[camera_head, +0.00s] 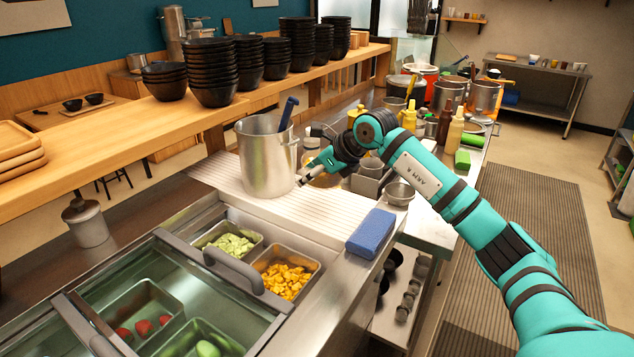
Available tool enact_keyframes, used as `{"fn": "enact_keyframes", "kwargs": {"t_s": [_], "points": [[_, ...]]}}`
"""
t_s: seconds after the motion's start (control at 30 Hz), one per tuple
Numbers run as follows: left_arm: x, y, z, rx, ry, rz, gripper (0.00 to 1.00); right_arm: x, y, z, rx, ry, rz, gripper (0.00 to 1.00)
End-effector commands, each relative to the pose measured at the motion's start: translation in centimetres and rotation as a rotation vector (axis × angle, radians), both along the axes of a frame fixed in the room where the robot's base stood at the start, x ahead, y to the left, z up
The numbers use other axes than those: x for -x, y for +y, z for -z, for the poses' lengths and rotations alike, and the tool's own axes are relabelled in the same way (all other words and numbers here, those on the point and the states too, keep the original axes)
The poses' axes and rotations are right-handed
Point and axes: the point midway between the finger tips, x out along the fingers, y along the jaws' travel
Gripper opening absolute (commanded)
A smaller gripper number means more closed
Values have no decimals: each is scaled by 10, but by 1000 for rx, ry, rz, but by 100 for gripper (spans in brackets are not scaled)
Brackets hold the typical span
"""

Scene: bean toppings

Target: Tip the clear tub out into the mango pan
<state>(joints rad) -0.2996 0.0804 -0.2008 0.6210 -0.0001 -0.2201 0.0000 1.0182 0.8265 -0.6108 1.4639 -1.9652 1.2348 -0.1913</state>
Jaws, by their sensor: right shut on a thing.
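The mango pan (318,269) is a steel pan of orange mango cubes, set in the counter well at the lower middle. My right gripper (306,178) is beyond it, above the ribbed white board and just right of the tall steel pot. It is shut on a small clear tub (325,181) that shows brownish behind and below the fingers. The gripper hides much of the tub, so its contents and tilt are hard to tell. My left gripper is not in view.
The tall steel pot (264,160) with a blue-handled tool stands close left of the gripper. A blue sponge (371,233) lies right of the mango pan. A pan of green cubes (256,241) adjoins it. A grey bar handle (234,270) crosses near the pans. Black bowls (212,75) line the shelf.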

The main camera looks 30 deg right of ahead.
Motion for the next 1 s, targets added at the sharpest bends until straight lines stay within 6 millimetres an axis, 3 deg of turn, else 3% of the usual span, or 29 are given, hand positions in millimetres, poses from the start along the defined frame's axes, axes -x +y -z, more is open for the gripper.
{"fn": "enact_keyframes", "kwargs": {"t_s": [0.3, 0.5, 0.7, 1.0], "points": [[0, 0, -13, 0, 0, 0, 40, 63, 100, -1, 9, -8, -228, 0], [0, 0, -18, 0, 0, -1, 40, 111, 150, 2, 5, -5, -358, 0], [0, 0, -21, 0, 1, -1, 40, 142, 176, 4, -1, 1, -434, 0], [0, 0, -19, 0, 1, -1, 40, 151, 183, 10, -2, 3, -454, 0]]}}
